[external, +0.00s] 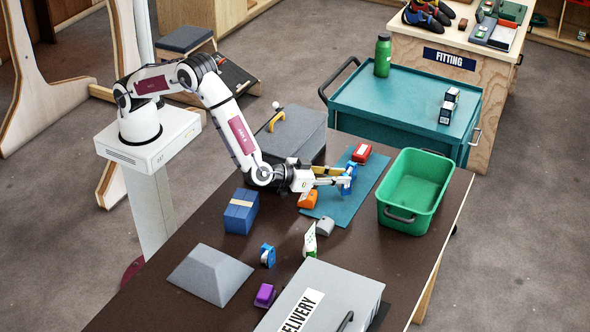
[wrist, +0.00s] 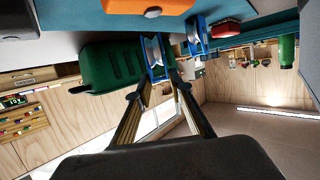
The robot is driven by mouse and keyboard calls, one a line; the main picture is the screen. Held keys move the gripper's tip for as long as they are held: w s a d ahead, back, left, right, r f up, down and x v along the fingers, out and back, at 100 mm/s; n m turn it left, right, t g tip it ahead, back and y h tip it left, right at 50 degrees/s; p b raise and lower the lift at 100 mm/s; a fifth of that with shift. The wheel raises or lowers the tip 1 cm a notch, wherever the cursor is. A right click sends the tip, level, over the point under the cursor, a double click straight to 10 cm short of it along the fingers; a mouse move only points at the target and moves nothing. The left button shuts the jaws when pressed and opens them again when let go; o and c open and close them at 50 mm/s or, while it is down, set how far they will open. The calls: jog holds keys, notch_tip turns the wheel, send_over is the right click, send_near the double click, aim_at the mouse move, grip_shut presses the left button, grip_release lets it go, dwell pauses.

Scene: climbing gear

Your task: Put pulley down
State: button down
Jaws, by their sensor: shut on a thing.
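My gripper (external: 344,177) reaches out over the teal mat (external: 335,207), its fingers shut on a blue pulley (external: 347,186). In the wrist view the held pulley (wrist: 153,55) shows a pale wheel between blue side plates at the fingertips. The wrist picture is upside down, with the mat (wrist: 230,10) along its top. A second blue piece (wrist: 195,37) with a grey wheel appears close by at the mat. I cannot tell how much gap lies between the held pulley and the mat.
An orange piece (external: 308,199) and a red piece (external: 361,153) lie on the mat. A green bin (external: 427,167) stands to the right. A grey piece (external: 325,226), a green-white piece (external: 310,240) and another blue piece (external: 267,255) sit nearer the front, by a grey delivery box (external: 350,285).

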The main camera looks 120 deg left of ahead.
jog(key=shift+f, duration=1.1)
jog(key=shift+f, duration=0.2)
jog(key=c, duration=1.8)
grip_release()
jog(key=shift+r, duration=0.1)
jog(key=shift+r, duration=0.1)
jog(key=shift+v, duration=0.8)
jog(key=v, duration=0.3)
jog(key=shift+s+d, duration=0.15)
jog(key=shift+d, duration=0.05)
jog(key=shift+a+r, duration=0.1)
jog(key=shift+r, duration=3.45)
